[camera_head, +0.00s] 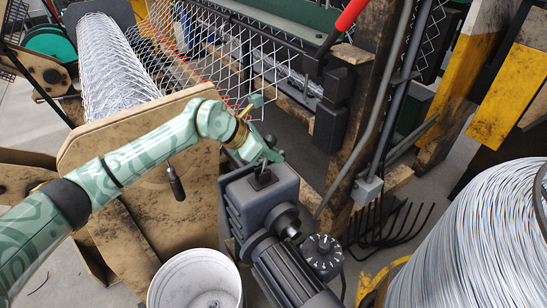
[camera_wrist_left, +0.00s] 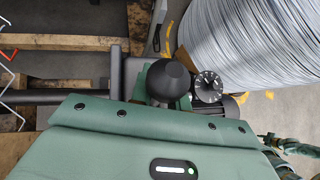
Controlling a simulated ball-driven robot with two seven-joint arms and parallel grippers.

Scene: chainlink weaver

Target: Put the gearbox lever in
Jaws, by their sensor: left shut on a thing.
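The grey gearbox (camera_head: 240,208) stands at the middle of the head view, with a dark square opening (camera_head: 261,181) on its top. My left gripper (camera_head: 264,154) is right above this opening, shut on the gearbox lever. The lever's round black knob (camera_wrist_left: 170,80) shows in the left wrist view at the gripper's front. In the head view the gripper hides most of the lever, and I cannot tell whether its lower end is inside the opening.
A dark motor (camera_head: 285,270) and a dial knob (camera_head: 322,252) adjoin the gearbox. A white bucket (camera_head: 195,280) stands to the left in front. A large wire spool (camera_head: 475,250) fills the right side. A red-handled bar (camera_head: 350,15) and wire mesh (camera_head: 215,45) are behind.

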